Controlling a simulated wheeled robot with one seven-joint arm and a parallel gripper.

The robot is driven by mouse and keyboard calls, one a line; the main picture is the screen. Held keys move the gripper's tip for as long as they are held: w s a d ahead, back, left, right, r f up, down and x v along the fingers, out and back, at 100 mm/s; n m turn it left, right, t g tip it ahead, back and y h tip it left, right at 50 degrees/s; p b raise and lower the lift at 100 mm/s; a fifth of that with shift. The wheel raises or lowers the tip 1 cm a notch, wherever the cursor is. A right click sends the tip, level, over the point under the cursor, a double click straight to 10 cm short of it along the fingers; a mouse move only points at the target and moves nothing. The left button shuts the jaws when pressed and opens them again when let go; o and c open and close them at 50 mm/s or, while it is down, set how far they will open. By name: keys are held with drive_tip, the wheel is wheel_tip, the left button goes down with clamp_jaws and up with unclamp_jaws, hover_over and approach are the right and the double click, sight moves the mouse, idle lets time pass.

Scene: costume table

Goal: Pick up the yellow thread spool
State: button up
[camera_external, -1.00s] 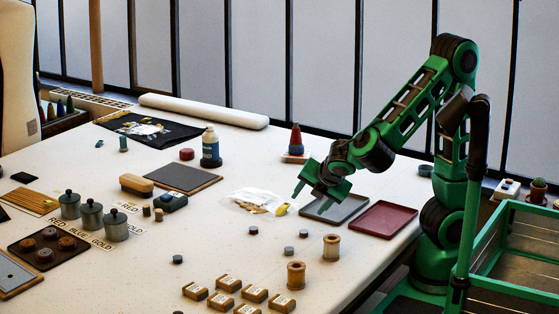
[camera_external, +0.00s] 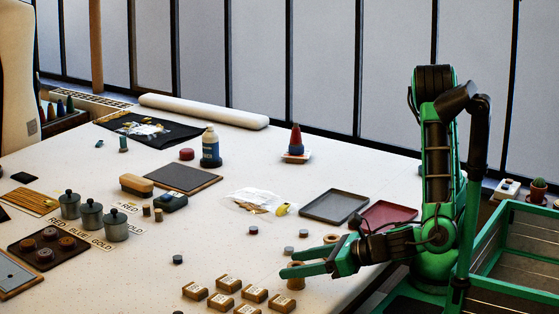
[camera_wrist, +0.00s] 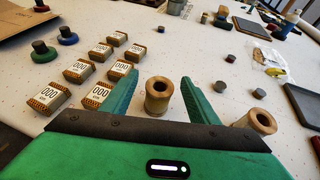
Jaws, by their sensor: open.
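Two tan, wooden-looking spools stand upright near the table's front edge; neither is clearly yellow. The nearer spool (camera_external: 295,283) is partly hidden by my gripper (camera_external: 287,262). In the wrist view this spool (camera_wrist: 158,97) stands between the fingers of my open, empty gripper (camera_wrist: 160,78), around its tip end. I cannot tell whether a finger touches it. The other spool (camera_external: 331,238) is mostly hidden behind my gripper. In the wrist view that other spool (camera_wrist: 258,121) is outside the right finger.
Several small labelled boxes (camera_external: 254,293) lie left of the nearer spool. Small grey discs (camera_external: 289,250) lie behind it. A clear bag (camera_external: 255,201) with a small yellow object (camera_external: 281,210), a grey tray (camera_external: 334,206) and a red tray (camera_external: 388,213) lie farther back.

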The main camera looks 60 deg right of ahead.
sight(280, 283)
drive_tip(key=shift+w+f, duration=0.1)
drive_tip(key=shift+f, duration=0.55)
drive_tip(key=shift+x, duration=2.45)
drive_tip(key=c, duration=1.1)
